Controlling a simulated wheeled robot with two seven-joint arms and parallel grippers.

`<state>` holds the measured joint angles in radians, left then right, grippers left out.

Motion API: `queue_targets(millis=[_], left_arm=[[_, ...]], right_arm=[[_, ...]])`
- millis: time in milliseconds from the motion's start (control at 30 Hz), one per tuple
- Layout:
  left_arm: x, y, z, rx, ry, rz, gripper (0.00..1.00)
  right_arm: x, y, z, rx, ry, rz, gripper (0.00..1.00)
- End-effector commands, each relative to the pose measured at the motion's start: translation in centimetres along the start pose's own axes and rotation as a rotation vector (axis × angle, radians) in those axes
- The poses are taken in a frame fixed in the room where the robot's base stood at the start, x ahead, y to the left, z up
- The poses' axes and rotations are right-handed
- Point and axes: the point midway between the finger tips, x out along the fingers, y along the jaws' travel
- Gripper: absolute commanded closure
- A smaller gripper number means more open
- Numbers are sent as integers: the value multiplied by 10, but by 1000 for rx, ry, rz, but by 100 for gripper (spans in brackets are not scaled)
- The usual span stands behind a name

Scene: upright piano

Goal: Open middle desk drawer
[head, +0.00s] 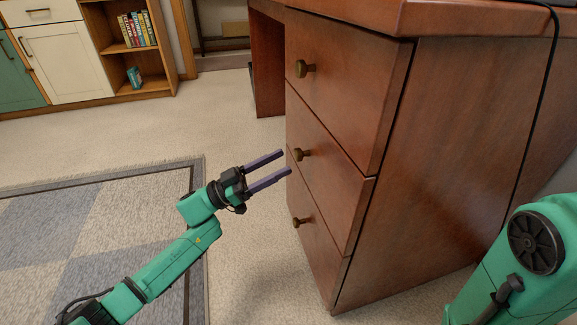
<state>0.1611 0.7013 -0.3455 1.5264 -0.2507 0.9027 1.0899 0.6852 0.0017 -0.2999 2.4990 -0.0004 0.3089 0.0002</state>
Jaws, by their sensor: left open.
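The wooden desk (450,140) stands at the right with a stack of three drawers facing left. The middle drawer (325,170) looks shut, with a round brass knob (304,154) on its front. The top drawer (340,90) and the bottom drawer (318,232) look shut too. My left gripper (284,162) is open and empty. Its two purple fingers point right, toward the middle drawer, and their tips appear just left of the knob. I cannot tell whether the fingers touch the drawer. My right gripper is out of view; only part of my right arm shows at the lower right.
A grey-blue checked rug (100,225) lies on the carpet at the left. Cabinets and a bookshelf (128,50) stand at the back left. The carpet (235,115) left of the drawers is clear. A black cable (540,110) hangs over the desk's side.

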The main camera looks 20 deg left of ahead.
Motion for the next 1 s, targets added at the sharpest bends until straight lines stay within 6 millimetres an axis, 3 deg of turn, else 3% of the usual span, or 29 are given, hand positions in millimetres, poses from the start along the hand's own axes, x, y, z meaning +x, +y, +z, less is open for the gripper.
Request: queue_targets(millis=[200, 467, 633, 667, 1000], left_arm=[[31, 0, 1, 0, 1, -1, 32], [34, 0, 0, -1, 0, -1, 32], [34, 0, 0, 0, 0, -1, 97], [34, 0, 0, 0, 0, -1, 100], [33, 0, 0, 0, -1, -1, 100]], right_arm=[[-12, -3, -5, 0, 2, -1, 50], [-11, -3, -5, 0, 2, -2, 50], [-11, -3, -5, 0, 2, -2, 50], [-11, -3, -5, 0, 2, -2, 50], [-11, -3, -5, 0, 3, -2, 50]])
